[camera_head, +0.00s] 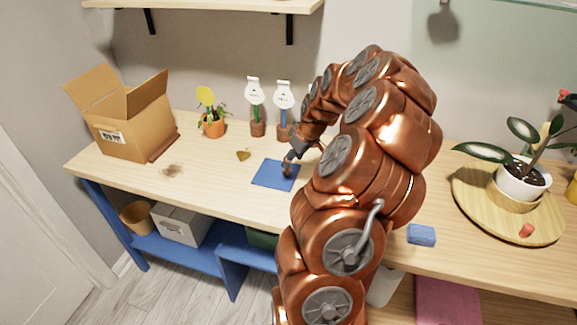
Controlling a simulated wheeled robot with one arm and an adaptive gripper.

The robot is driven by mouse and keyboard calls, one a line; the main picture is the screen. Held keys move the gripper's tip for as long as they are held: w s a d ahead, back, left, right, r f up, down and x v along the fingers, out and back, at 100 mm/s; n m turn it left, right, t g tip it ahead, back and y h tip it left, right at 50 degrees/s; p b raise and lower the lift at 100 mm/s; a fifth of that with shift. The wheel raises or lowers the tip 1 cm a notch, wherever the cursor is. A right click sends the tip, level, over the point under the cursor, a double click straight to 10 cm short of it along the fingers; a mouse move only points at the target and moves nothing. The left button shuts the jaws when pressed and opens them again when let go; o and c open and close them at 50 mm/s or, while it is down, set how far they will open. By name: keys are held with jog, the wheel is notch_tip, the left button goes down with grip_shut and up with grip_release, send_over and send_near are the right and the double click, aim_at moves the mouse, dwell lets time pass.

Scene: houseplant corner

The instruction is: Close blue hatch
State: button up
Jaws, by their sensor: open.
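A flat blue square (268,178) lies level with the wooden tabletop, left of my arm. It is the only blue panel I see on top of the table, but I cannot tell whether it is the hatch or a mat. My gripper (288,168) points down at its right part, and I cannot tell whether it touches the square. The fingers are small and dark in this view. I see nothing held between them. My copper arm hides the table to the right of the square.
An open cardboard box (135,125) stands at the left. An orange pot (213,128) and two small pots with white signs (255,92) stand at the back. A wooden tray (480,205) with a potted plant and a blue sponge (421,235) are at the right.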

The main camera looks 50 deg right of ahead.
aim_at(289, 170)
jog(key=shift+p+x, duration=0.45)
jog(key=shift+x, duration=2)
jog(key=shift+c, duration=0.3)
grip_shut()
